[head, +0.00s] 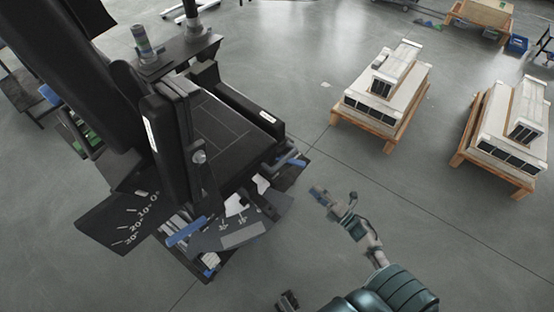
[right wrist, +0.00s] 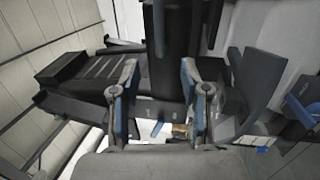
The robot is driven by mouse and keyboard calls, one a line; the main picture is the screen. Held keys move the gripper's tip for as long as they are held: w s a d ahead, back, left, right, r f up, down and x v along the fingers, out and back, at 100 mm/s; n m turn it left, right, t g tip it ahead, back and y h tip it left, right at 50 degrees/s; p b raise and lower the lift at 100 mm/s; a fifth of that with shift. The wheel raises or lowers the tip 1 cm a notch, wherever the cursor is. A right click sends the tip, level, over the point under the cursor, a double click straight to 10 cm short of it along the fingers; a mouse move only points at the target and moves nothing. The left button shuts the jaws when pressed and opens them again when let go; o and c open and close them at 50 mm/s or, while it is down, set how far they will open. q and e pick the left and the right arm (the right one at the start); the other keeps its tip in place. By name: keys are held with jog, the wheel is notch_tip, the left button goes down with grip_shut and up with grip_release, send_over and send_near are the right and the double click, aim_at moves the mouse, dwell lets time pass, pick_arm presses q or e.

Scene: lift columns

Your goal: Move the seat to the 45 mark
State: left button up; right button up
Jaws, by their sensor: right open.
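The black seat (head: 225,125), with a tall backrest and armrests, stands at the left of the head view. A blue handle (head: 185,234) sticks out low near the plate, and another blue lever (head: 291,161) is at the seat's right edge. My right gripper (head: 328,203) is open and empty, apart from the seat, to its lower right. In the right wrist view its fingers (right wrist: 158,70) stand apart with dark machinery beyond.
Two wooden pallets with stacked white boxes stand at the right, one nearer the middle (head: 370,125) and one at the edge (head: 477,152). Grey floor between seat and pallets is clear.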

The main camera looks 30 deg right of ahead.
aim_at(283, 161)
jog(key=shift+x, duration=8.45)
jog(key=shift+d+f, duration=0.1)
jog(key=shift+f, duration=0.05)
jog(key=shift+f, duration=0.1)
grip_shut()
